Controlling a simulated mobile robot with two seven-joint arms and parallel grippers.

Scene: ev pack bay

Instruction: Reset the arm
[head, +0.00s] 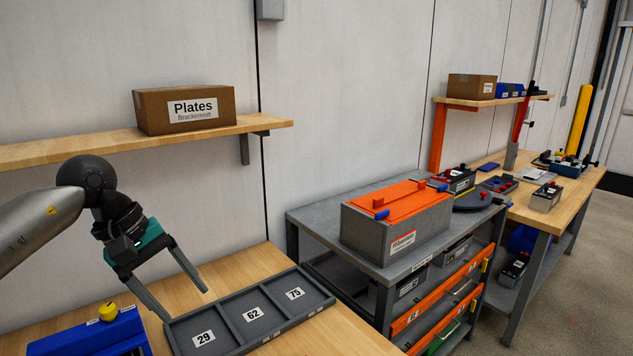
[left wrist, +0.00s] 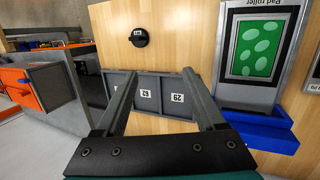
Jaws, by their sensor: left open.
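My left arm comes in from the left in the head view. Its gripper (head: 187,304) is open with nothing between its two long grey fingers. It hangs above the left end of a grey tray (head: 254,311) with compartments marked 29, 62 and 75. Those compartments look empty. In the left wrist view my left gripper (left wrist: 160,72) has its fingers spread, with the tray (left wrist: 166,73) showing between and behind them. My right gripper is in neither view.
A blue fixture (head: 90,335) with a yellow knob stands left of the tray. A wall shelf (head: 60,150) holds a Plates box (head: 185,109). A grey bench (head: 320,222) carries an orange-lidded case (head: 397,220). The left wrist view shows a pad roller panel (left wrist: 262,48) and a black round piece (left wrist: 140,37).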

